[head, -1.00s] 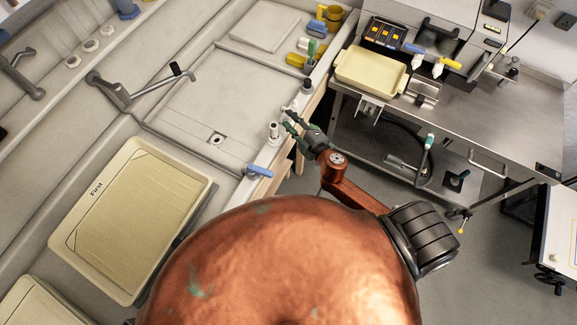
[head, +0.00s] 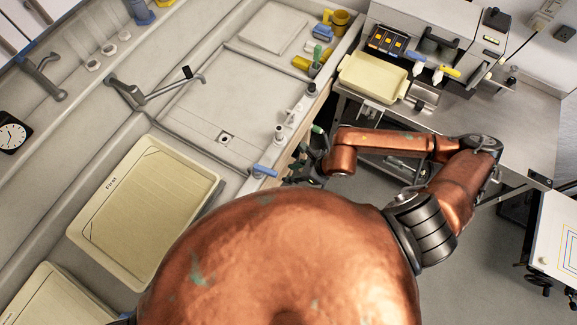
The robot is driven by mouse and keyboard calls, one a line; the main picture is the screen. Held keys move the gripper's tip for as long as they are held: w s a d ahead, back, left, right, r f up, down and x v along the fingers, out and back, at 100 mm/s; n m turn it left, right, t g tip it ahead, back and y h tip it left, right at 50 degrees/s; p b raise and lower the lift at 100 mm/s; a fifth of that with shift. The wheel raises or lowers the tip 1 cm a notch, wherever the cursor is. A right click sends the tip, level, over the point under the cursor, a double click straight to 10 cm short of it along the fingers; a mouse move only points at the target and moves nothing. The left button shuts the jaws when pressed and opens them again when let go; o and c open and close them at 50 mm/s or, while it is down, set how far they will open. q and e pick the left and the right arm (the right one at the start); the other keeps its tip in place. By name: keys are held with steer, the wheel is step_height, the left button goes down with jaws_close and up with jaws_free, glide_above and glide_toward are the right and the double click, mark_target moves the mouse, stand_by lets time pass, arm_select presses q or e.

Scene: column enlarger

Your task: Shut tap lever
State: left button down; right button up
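A grey swing-spout tap (head: 130,92) stands on the back ledge of the sink, with its spout out to the right and a small black piece near the spout's end. A second grey tap (head: 42,78) is further left. A blue-handled lever (head: 264,171) sits at the sink's front rim, beside small upright fittings (head: 280,132). I cannot tell which of these the task's lever is. My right gripper (head: 308,166) is just outside the front rim, right of the blue lever and apart from it. Its fingers are small and dark, so its opening is unclear. My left gripper is out of view.
Cream trays (head: 145,210) lie in the sink at left. A steel bench (head: 480,118) at right carries a cream tray (head: 372,78) and equipment. A white-topped unit (head: 556,235) stands at the lower right. Grey floor shows between sink and bench.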

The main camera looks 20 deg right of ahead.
mark_target(265, 171)
steer(key=b+x, duration=0.4)
steer(key=x, duration=0.5)
steer(key=shift+d+b, duration=0.2)
steer(key=shift+b, duration=0.15)
stand_by(0.4)
steer(key=shift+w, duration=0.1)
steer(key=shift+c, duration=0.5)
jaws_close()
